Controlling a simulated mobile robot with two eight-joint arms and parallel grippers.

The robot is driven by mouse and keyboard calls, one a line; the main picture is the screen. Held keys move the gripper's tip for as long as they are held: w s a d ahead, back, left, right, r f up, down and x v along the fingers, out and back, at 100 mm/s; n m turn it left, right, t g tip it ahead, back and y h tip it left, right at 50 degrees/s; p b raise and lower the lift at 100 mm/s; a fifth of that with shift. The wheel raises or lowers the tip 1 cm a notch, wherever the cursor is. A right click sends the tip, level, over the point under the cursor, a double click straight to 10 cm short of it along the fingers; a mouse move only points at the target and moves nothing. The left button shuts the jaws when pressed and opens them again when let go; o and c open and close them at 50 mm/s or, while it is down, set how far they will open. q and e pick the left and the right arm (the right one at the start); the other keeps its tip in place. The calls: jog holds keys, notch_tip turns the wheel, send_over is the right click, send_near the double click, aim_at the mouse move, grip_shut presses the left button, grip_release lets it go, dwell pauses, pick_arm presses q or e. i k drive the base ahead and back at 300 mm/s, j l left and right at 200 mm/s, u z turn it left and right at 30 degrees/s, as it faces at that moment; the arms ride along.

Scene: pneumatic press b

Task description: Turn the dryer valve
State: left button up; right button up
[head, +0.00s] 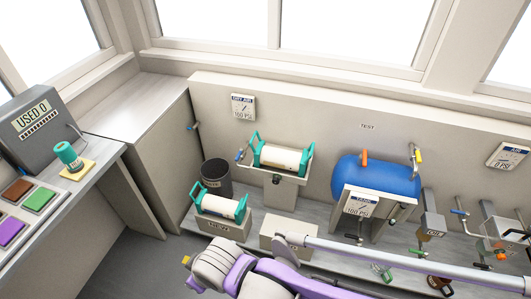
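A white cylinder with teal end handles (282,158), which looks like the dryer cartridge, lies in a wall-mounted cradle (283,178) below a gauge reading "DRY AIR 160 PSI" (243,107). A small blue valve handle (240,155) sits at the cradle's left end; no label names it as the dryer valve. One of my arms, purple and grey, crosses the lower right in front of the floor-level fittings. Neither gripper's fingertips show. No gripper is seen touching the cradle or the blue handle.
A second teal-handled cylinder (220,206) rests on a low box (222,226) beside a dark bin (216,178). A blue tank (377,178) with an orange handle (364,156) stands right. A counter with a "USED 0" display (33,121) is left. Pipes and small valves crowd the right.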

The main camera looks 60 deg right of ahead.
aim_at(241, 150)
jog(key=l+z, duration=0.1)
jog(key=z, duration=0.65)
jog(key=l+z, duration=0.1)
jog(key=z, duration=0.3)
jog(key=i+z, duration=0.1)
jog(key=z, duration=0.3)
jog(key=i+l, duration=0.55)
